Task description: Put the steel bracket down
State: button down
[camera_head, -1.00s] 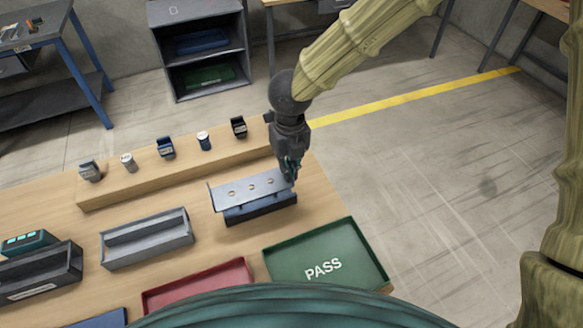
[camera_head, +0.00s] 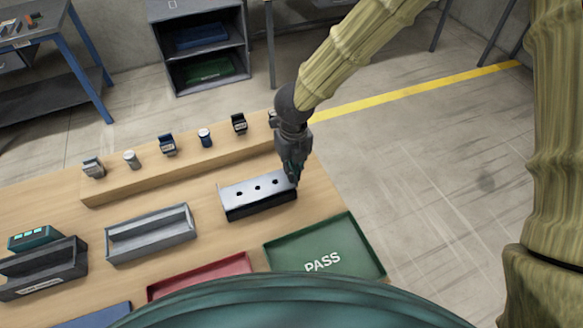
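The steel bracket (camera_head: 258,186) is a light grey plate with three dark holes in a row. The contact is small in this view. I cannot tell whether the bracket rests fully on the holder.
A green PASS tray (camera_head: 367,262) lies in front to the right and a red tray (camera_head: 190,284) in front. A grey open bin (camera_head: 150,235) and a darker bin (camera_head: 42,270) stand left. Several small items line a raised wooden ledge (camera_head: 185,178) behind.

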jog(key=shift+f, duration=0.5)
jog(key=c, duration=1.6)
grip_release()
jog(key=shift+c, duration=0.2)
jog(key=shift+r, duration=0.1)
notch_tip(320, 180, up, 13)
jog(key=b, duration=0.2)
jog(key=shift+d, duration=0.15)
